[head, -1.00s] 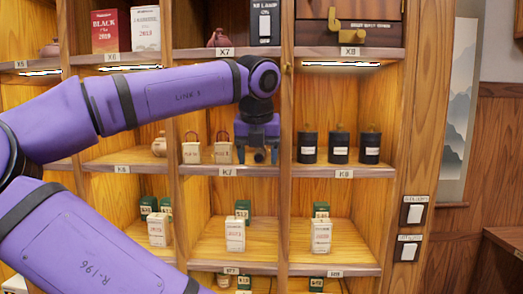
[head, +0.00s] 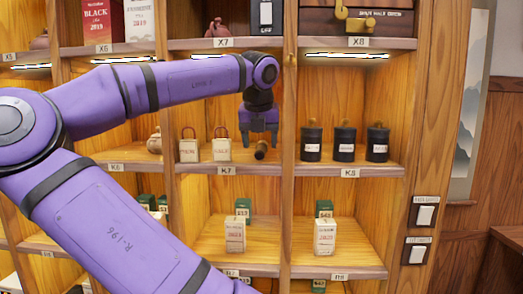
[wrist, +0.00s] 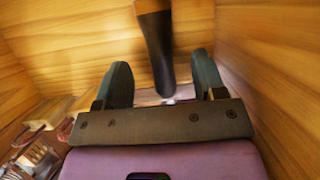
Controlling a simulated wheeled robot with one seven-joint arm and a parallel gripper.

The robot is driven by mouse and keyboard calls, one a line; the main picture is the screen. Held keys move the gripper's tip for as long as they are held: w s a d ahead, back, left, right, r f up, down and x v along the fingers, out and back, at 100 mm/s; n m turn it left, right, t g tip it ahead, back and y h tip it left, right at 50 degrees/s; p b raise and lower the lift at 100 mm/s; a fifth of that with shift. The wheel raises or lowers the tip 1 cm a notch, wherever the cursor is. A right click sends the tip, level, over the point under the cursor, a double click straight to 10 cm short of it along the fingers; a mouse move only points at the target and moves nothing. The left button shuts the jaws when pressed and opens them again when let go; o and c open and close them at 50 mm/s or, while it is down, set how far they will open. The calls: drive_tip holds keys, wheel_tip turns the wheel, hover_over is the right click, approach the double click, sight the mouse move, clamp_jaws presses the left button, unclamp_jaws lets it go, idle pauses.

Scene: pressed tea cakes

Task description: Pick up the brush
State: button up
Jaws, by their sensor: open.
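The brush (head: 261,150) shows as a short dark, brownish end in the right part of the shelf compartment labelled K7. In the wrist view, its dark handle (wrist: 155,42) runs from the top edge down between my two fingers. My gripper (head: 260,140) hangs in the same compartment, pointing down, with its fingers around the brush end. In the wrist view my gripper (wrist: 162,80) is open, with a gap visible on both sides of the handle. I cannot tell whether the handle's lower end touches anything.
Black canisters (head: 344,143) stand to the right, beyond a wooden divider (head: 288,120). Wood walls close in on both sides. A small teapot (head: 154,143) sits farther left.

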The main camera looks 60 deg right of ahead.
sight(262, 143)
drive_tip(key=d, duration=0.1)
drive_tip(key=w+d, duration=0.2)
drive_tip(key=d, duration=0.1)
drive_tip(key=shift+d+f, duration=0.1)
drive_tip(key=shift+w+d+f, duration=0.1)
drive_tip(key=shift+w+f, duration=0.05)
drive_tip(key=shift+f, duration=0.35)
drive_tip(key=c, duration=1)
drive_tip(key=shift+c, duration=0.2)
